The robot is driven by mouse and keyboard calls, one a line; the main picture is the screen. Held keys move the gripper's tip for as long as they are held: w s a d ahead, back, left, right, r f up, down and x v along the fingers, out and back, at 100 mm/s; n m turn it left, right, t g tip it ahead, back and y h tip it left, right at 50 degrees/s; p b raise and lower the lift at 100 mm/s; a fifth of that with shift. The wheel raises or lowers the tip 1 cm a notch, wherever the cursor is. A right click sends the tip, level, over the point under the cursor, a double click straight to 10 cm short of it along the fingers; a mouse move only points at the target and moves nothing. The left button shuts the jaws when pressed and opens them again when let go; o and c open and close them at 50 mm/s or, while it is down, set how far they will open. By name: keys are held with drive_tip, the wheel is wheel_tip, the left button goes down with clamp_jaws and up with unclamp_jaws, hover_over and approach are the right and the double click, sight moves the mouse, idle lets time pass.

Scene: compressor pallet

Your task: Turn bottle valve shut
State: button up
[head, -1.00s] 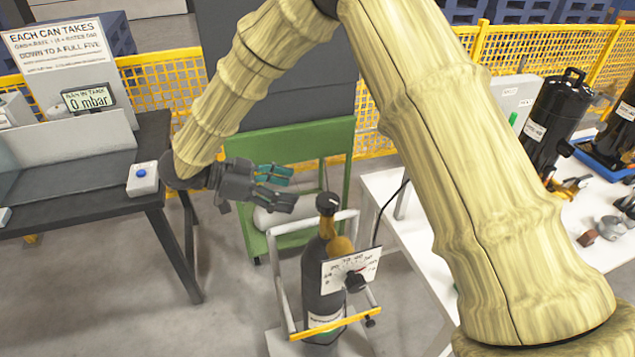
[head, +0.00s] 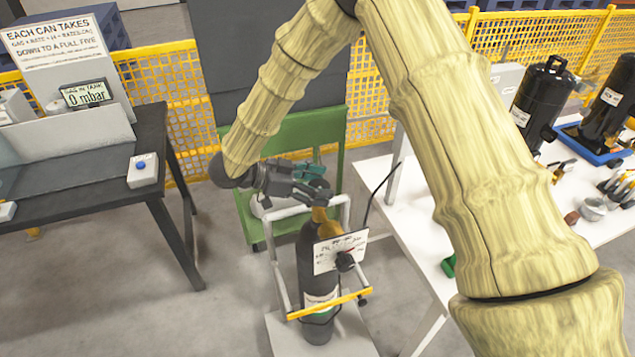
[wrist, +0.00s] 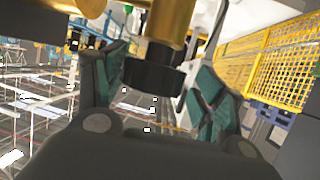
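The dark gas bottle (head: 318,272) stands upright in a small cart with a pale frame and a yellow bar. Its brass neck (head: 320,214) rises to a black valve knob, mostly hidden by my gripper in the head view. My gripper (head: 312,183) is at the bottle's top, reaching in from the left. In the wrist view the black valve knob (wrist: 153,77) sits between the two teal-padded fingers of my gripper (wrist: 158,90). The fingers are apart, with a visible gap at the right one; contact at the left one is unclear.
A white gauge plate (head: 340,252) with a dark knob faces forward on the bottle. A white table (head: 405,225) with black compressors stands right. A dark bench (head: 90,190) with a "0 mbar" display (head: 87,93) stands left. A green cart (head: 300,135) is behind.

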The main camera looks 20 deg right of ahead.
drive_tip(key=shift+s+a+r, duration=0.15)
drive_tip(key=shift+s+r, duration=0.35)
drive_tip(key=shift+s, duration=0.3)
drive_tip(key=shift+c, duration=1.4)
drive_tip(key=shift+w+f, duration=0.45)
drive_tip(key=shift+w, duration=0.1)
drive_tip(key=c, duration=0.7)
drive_tip(key=shift+s+r, duration=0.15)
drive_tip(key=shift+r, duration=0.05)
drive_tip(key=shift+c, duration=0.2)
drive_tip(key=shift+m+g, duration=0.3)
drive_tip(key=m+g+y, duration=0.1)
drive_tip(key=m+g, duration=0.1)
drive_tip(key=g, duration=0.1)
drive_tip(key=shift+m, duration=0.4)
drive_tip(key=shift+m+g+y, duration=1.3)
drive_tip(key=shift+m+g, duration=0.7)
drive_tip(key=shift+g, duration=0.1)
